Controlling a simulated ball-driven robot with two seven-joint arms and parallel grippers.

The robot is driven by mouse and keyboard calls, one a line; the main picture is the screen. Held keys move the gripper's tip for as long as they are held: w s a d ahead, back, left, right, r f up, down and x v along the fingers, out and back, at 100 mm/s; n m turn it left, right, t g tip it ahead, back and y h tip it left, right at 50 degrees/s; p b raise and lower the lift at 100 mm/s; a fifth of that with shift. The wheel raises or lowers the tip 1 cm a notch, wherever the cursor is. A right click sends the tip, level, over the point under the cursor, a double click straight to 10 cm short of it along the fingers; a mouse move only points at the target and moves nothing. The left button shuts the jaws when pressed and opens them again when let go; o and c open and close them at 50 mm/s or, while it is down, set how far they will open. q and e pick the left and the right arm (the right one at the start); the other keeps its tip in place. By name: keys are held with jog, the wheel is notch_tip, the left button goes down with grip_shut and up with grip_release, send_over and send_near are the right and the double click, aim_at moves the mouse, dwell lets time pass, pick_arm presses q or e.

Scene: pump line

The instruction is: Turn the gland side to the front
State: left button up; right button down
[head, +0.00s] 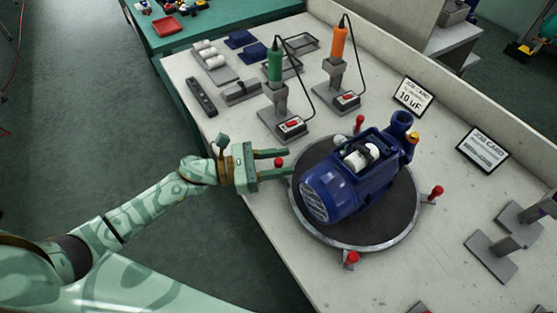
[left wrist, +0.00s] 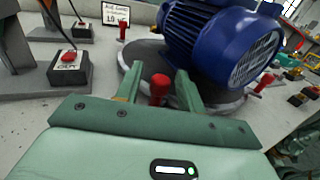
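A blue pump (head: 345,185) lies on a round dark turntable (head: 375,232) with a grey rim. Its ribbed, grilled end points to the lower left in the head view, and its blue pipe flange (head: 400,121) is at the upper right. A brass-coloured fitting (head: 413,139) sits by the flange; I cannot tell whether it is the gland. Red-capped pegs stand around the rim. My left gripper (head: 287,162) is open around one red peg (head: 278,163). In the left wrist view this peg (left wrist: 159,88) stands between the fingers, with gaps on both sides. My right gripper is out of view.
A green-handled tool (head: 275,66) and an orange-handled tool (head: 338,42) stand in holders behind the turntable, with cables to switch boxes. Two cards (head: 413,96) (head: 483,149) stand at the back. Grey stands (head: 492,257) are at right. The table's left front edge is near my arm.

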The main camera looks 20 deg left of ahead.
pick_arm(q)
grip_shut()
jog(key=shift+s, duration=0.2)
